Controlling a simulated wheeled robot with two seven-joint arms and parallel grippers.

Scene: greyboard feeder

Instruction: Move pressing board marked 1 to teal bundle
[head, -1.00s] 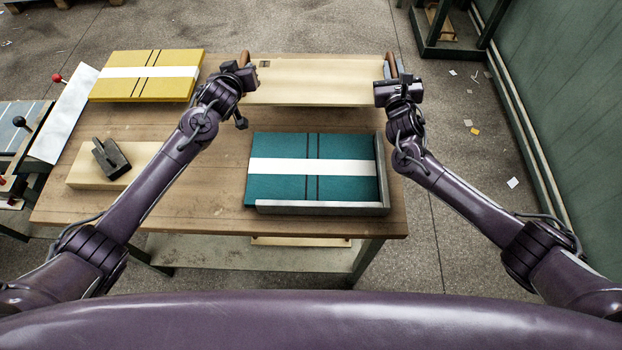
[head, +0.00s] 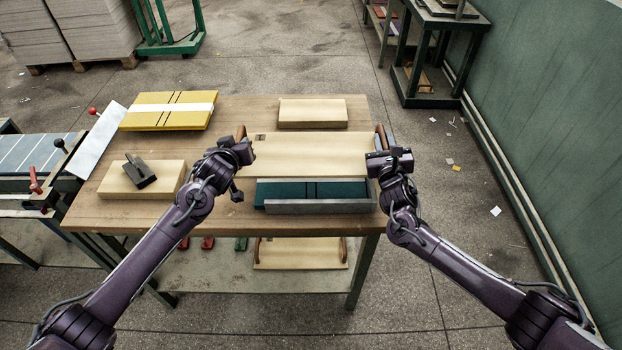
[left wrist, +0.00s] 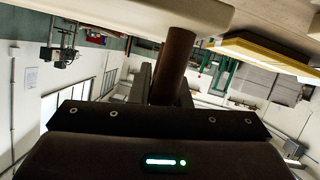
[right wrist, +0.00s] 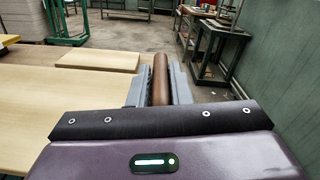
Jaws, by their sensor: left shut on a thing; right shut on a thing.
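The pale wooden pressing board (head: 312,155) has a brown handle at each end. A small dark mark sits near its back left corner; I cannot read it. My left gripper (head: 242,143) is shut on the left handle, a brown bar (left wrist: 174,62) in the left wrist view. My right gripper (head: 381,148) is shut on the right handle, also in the right wrist view (right wrist: 161,78). The teal bundle (head: 285,190) lies in a grey corner tray (head: 318,207).
A plain pale board (head: 313,112) lies behind on the table (head: 228,110). A yellow bundle (head: 168,110) is at back left. A dark-handled block (head: 141,172) stands on a pale board (head: 115,182) at left. Another handled board (head: 300,253) is on the lower shelf.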

